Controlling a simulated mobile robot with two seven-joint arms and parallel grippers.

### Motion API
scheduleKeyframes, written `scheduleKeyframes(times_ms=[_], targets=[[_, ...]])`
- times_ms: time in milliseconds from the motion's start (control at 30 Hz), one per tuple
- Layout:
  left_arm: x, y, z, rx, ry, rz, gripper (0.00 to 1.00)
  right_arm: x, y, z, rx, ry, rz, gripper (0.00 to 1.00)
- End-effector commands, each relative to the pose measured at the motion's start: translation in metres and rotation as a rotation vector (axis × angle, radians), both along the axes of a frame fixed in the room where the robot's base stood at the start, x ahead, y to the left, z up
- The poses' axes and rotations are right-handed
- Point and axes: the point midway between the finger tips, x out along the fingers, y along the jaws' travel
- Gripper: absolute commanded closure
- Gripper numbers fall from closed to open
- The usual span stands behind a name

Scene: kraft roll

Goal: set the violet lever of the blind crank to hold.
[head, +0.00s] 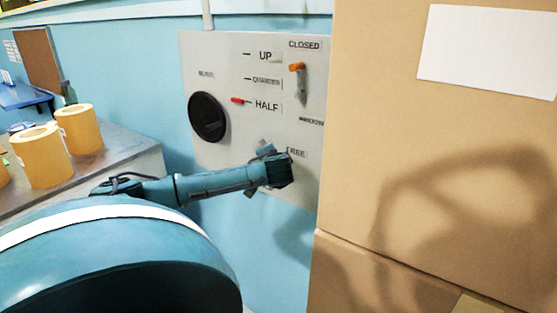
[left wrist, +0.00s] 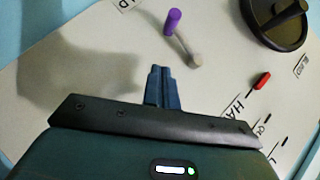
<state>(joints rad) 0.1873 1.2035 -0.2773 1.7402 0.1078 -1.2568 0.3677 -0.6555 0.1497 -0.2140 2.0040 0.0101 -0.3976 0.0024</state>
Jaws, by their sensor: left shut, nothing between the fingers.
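The violet lever (left wrist: 174,22) shows in the left wrist view, a violet knob on a short arm that runs to a pale pivot on the light grey panel (left wrist: 60,60). In the head view the panel (head: 228,60) is on the blue wall and my left arm hides the lever. My left gripper (head: 266,149) is shut and empty in front of the panel's lower part, beside the FREE label (head: 297,153). My right gripper is not in view.
The black crank disc (head: 208,117), a red pointer (head: 238,100) at HALF and an orange-knobbed lever (head: 297,67) are on the same panel. Large cardboard boxes (head: 385,130) stand close on the right. Yellow rolls (head: 80,130) stand on a grey counter at left.

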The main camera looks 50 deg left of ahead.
Motion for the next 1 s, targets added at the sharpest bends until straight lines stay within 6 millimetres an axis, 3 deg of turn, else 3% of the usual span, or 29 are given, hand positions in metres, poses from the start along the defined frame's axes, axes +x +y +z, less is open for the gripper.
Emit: scheduleKeyframes(times_ms=[200, 400, 1000], targets=[[-0.021, -0.033, 0.015, 0.002, 0.001, -0.003, 1.0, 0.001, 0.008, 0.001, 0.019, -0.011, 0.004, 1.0], [-0.032, -0.049, 0.024, 0.0, 0.001, 0.001, 1.0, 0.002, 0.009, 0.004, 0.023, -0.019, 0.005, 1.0], [-0.033, -0.052, 0.026, 0.0, 0.001, 0.001, 1.0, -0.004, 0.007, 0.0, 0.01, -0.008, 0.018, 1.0]])
